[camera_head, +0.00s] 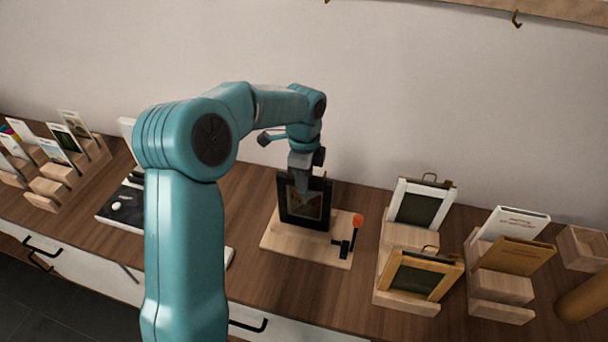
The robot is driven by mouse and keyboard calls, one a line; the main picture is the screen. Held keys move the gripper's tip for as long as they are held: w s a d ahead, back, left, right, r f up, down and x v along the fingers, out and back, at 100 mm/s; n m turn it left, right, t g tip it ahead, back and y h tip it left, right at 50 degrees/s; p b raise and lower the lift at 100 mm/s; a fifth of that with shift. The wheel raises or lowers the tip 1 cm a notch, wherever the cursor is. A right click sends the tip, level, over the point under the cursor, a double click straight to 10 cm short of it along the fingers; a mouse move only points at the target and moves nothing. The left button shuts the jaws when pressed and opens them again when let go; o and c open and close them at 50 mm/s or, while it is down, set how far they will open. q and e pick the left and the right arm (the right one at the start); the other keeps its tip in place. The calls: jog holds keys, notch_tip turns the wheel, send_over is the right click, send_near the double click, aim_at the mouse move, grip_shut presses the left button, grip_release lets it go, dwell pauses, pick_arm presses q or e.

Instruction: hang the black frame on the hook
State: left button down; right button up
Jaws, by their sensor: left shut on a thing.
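The black frame (290,214) stands nearly upright on a light wooden base (285,246), which has a black lever with an orange knob on its right. My left gripper (304,184) reaches down from above and is shut on the top part of the black frame, hiding some of its upper edge and picture. A brass hook (516,19) hangs from a wooden rail at the top right, and part of another hook (327,2) shows at the top edge. My right gripper is not in view.
A white frame (398,207) and a wood-coloured frame (443,287) stand on a stepped stand to the right. Books (513,256) sit farther right. Card racks (75,165) stand at the left. The wall (400,90) above the counter is bare.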

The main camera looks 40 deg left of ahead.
pick_arm(q)
jog(key=shift+f, duration=0.15)
jog(key=c, duration=0.8)
grip_release()
jog(key=shift+f, duration=0.1)
jog(key=shift+s, duration=0.15)
notch_tip(320, 180, up, 16)
jog(key=shift+w+d+r, duration=0.25)
jog(key=shift+w+d, duration=0.05)
jog(key=shift+d, duration=0.1)
